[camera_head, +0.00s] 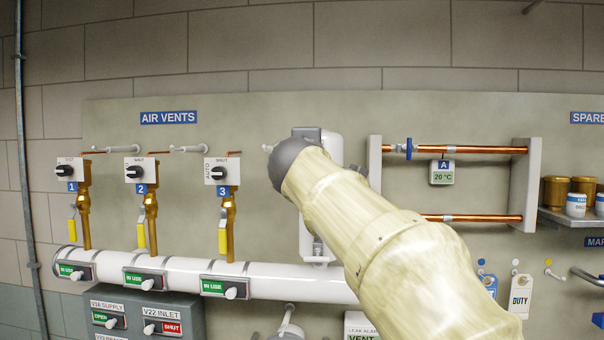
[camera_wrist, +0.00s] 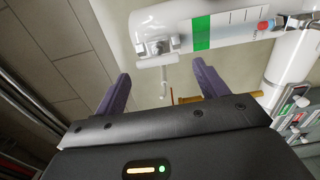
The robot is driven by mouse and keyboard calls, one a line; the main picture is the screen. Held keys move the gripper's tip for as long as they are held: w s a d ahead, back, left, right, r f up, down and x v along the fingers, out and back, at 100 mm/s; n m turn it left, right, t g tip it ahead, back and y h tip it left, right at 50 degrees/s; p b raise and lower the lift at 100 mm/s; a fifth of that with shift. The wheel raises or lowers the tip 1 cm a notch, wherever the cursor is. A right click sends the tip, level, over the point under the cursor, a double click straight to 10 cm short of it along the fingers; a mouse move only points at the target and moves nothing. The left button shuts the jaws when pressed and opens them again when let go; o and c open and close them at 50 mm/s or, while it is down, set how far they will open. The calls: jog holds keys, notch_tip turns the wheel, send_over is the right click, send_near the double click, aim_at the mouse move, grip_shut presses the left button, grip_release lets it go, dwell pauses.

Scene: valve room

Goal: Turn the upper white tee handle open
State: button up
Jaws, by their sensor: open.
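In the wrist view a white cylindrical body (camera_wrist: 232,30) with a green band runs across the top. Near its left end is a small white and grey fitting (camera_wrist: 156,46) shaped like a tee; I cannot be sure that it is the upper white tee handle. A thin white stem with a hooked end (camera_wrist: 164,80) hangs below it. My gripper (camera_wrist: 161,69) is open, its two dark purple fingers spread on either side of that stem, with nothing visibly gripped. I cannot tell how near they are. In the head view my forearm hides the gripper and part of an upright white body (camera_head: 335,148).
A white horizontal pipe (camera_head: 180,270) with several labelled handles runs below. Three brass vent valves (camera_head: 229,210) stand to the left. A copper pipe frame (camera_head: 533,180) and a shelf with tins (camera_head: 557,190) are at the right.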

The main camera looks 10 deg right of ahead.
jog(key=b+v, duration=0.4)
jog(key=v, duration=0.9)
jog(key=shift+b, duration=0.35)
jog(key=shift+f, duration=0.1)
jog(key=w+f+m+g+y, duration=0.2)
jog(key=w+f+g, duration=0.15)
jog(key=f, duration=1.25)
jog(key=w+f+m+g+y, duration=0.15)
jog(key=f+g, duration=0.25)
jog(key=f, duration=1.2)
jog(key=s+d+f+m+g, duration=0.1)
jog(key=s+f+m+g, duration=0.1)
jog(key=s+f, duration=0.3)
jog(key=s+d+f+m+g+y, duration=0.1)
jog(key=s+f+m, duration=0.4)
jog(key=f, duration=0.9)
jog(key=s+d+f+m+g+y, duration=0.1)
jog(key=s+d+f+m+g, duration=0.1)
jog(key=s+f+m+g, duration=0.2)
jog(key=s+f, duration=0.3)
jog(key=f, duration=0.2)
jog(key=shift+s+f, duration=0.25)
jog(key=shift+f, duration=0.15)
